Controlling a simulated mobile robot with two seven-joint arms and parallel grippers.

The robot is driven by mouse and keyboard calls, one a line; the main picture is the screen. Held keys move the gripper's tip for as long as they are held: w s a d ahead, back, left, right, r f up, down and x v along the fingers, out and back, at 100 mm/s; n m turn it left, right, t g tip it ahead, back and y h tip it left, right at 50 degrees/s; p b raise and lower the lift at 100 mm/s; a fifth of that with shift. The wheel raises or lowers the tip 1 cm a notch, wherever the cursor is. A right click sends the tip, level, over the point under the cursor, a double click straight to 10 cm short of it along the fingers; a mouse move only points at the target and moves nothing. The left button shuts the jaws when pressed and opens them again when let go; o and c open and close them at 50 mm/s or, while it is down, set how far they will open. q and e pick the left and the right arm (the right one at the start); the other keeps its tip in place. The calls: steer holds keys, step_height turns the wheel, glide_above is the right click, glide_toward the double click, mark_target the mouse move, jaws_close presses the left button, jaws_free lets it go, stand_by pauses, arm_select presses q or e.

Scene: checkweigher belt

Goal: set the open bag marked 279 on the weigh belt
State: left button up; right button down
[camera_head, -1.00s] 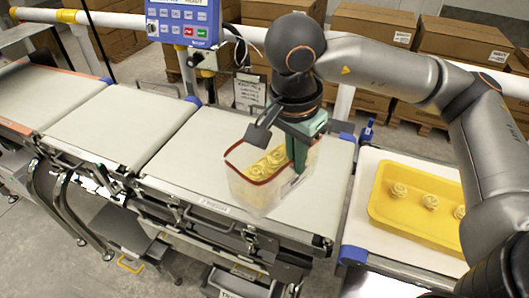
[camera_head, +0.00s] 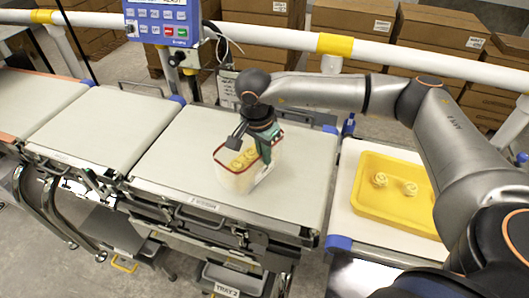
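An open, see-through bag with a red rim (camera_head: 228,175) holds yellow nest-shaped pieces and stands upright over the wide pale belt section (camera_head: 300,195). Its mark cannot be read. My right gripper (camera_head: 254,152) comes down at the bag from above, with a dark part over its left side and a green part at its right side. It appears shut on the bag, which has moved with it. The bag's base is low over the belt, and I cannot tell whether it touches. My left gripper is not in view.
A yellow tray (camera_head: 370,206) with several nests lies on a white surface at right. More belt sections (camera_head: 100,125) run left. A blue control panel (camera_head: 165,20) and a white rail (camera_head: 270,36) stand behind, with cardboard boxes (camera_head: 435,40) beyond. Much of the belt around the bag is clear.

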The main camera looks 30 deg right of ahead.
steer(key=shift+f, duration=0.2)
steer(key=c, duration=1.5)
jaws_free()
steer(key=shift+f, duration=0.1)
steer(key=o, duration=0.4)
steer(key=shift+o, duration=0.2)
steer(key=shift+r, duration=0.35)
step_height(320, 180, up, 12)
steer(key=a+b, duration=0.1)
steer(key=shift+s+a+f, duration=0.15)
steer(key=shift+s+a, duration=0.2)
steer(key=shift+a, duration=0.05)
